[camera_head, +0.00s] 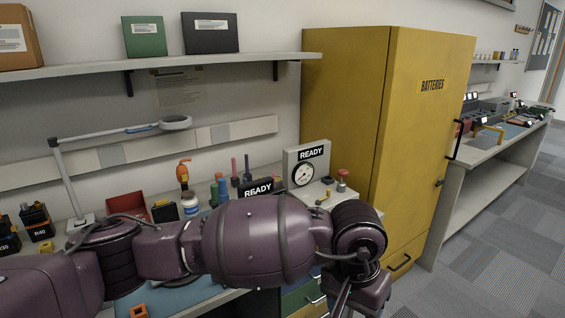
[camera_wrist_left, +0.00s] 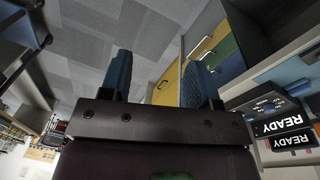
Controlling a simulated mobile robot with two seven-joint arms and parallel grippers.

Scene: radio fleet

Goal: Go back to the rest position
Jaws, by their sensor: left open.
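My left arm stretches across the head view from the left edge to the right of centre, above the workbench (camera_head: 185,297). Its wrist bends down past the bench's right end, and the gripper itself is cut off or hidden there. In the left wrist view my left gripper (camera_wrist_left: 160,76) shows two blue fingers spread apart with nothing between them. Grey carpet (camera_wrist_left: 100,40) and drawer fronts (camera_wrist_left: 222,50) lie beyond the fingers. My right gripper is in neither view.
Near the arm stand a gauge box (camera_head: 303,172) marked READY, a white jar (camera_head: 190,205), a red bin (camera_head: 127,204) and a lamp (camera_head: 68,185). A yellow cabinet (camera_head: 345,100) marked BATTERIES stands behind the wrist. Open carpet (camera_head: 490,265) lies at right; a shelf (camera_head: 210,61) hangs above.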

